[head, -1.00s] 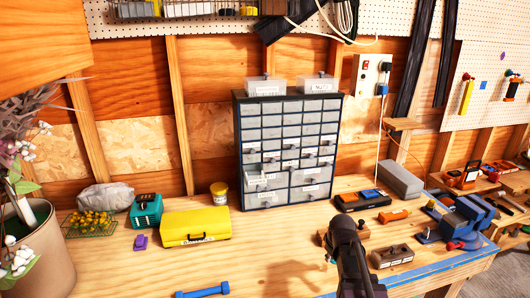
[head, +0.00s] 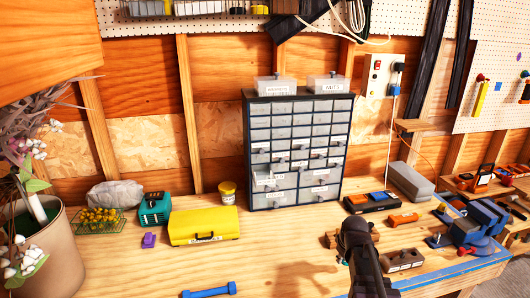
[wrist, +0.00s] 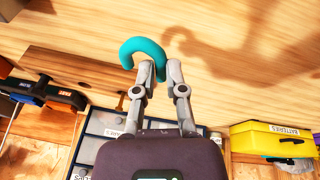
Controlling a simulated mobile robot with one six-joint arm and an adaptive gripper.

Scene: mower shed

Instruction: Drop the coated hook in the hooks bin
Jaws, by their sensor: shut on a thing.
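A teal, curved coated hook (wrist: 143,48) is between the fingertips of my gripper (wrist: 160,75) in the wrist view. The gripper is shut on one end of it, and the curve stands out beyond the fingers. In the head view my dark wrist (head: 357,240) is above the bench, right of and nearer than the drawer cabinet; it hides the fingers and hook. The cabinet (head: 247,150) has several small labelled drawers, and one lower-left drawer (head: 268,183) seems pulled out. Two clear labelled bins, a left one (head: 275,86) and a right one (head: 327,84), stand on top. I cannot make out a hooks label.
A yellow box labelled batteries (head: 204,226), a yellow tub (head: 227,192) and a teal case (head: 154,208) stand left of the cabinet. A grey block (head: 409,182), an orange tool (head: 403,219) and a blue vise (head: 475,222) are at right. The front middle bench is mostly clear.

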